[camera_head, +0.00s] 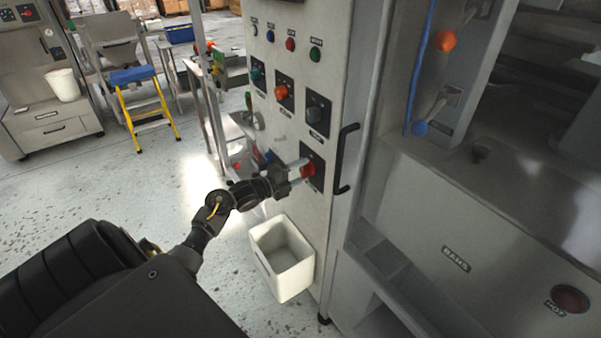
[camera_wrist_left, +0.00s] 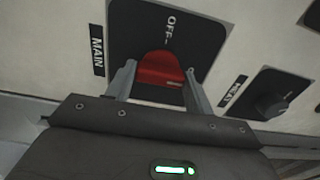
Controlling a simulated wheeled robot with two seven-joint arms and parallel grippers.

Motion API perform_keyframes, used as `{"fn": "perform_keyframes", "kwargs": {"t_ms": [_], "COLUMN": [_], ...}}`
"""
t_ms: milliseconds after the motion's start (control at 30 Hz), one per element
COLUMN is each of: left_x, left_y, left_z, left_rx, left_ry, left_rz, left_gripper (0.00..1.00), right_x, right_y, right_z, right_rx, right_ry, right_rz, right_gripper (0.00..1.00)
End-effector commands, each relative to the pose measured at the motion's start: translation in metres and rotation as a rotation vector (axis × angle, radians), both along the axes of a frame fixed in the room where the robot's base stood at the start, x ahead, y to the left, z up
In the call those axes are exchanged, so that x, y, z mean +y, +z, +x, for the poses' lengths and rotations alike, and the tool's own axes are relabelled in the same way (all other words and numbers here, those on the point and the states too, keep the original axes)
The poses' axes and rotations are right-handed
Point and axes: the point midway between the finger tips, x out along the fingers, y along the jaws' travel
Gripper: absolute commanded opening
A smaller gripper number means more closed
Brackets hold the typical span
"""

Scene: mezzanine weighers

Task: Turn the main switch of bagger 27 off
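The main switch is a red knob (camera_head: 308,170) on a dark square plate, low on the grey control panel. It shows close up in the left wrist view (camera_wrist_left: 160,68), on a black plate (camera_wrist_left: 205,25) lettered OFF, beside a MAIN label (camera_wrist_left: 97,57). My left gripper (camera_head: 300,170) points at the panel, its two fingers (camera_wrist_left: 160,80) on either side of the red knob. I cannot tell whether the fingers press on it. No bagger number is readable. My right gripper is in neither view.
A black door handle (camera_head: 346,158) stands just right. A white bin (camera_head: 284,262) hangs below. Open floor lies to the left.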

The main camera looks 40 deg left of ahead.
Motion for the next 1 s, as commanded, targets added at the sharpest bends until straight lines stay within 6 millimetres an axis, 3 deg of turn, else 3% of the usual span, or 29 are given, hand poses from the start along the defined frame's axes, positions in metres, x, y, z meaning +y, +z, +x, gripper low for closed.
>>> {"fn": "perform_keyframes", "kwargs": {"t_ms": [467, 1000], "left_x": [0.0, 0.0], "left_y": [0.0, 0.001], "left_z": [-0.001, 0.0], "left_rx": [0.029, 0.164], "left_ry": [0.0, 0.001], "left_rz": [-0.084, -0.535], "left_gripper": [0.3, 0.3], "right_x": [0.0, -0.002], "right_y": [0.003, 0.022], "right_z": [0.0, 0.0], "right_rx": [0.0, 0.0], "right_ry": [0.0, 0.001], "right_rz": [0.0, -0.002], "right_gripper": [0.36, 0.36]}}
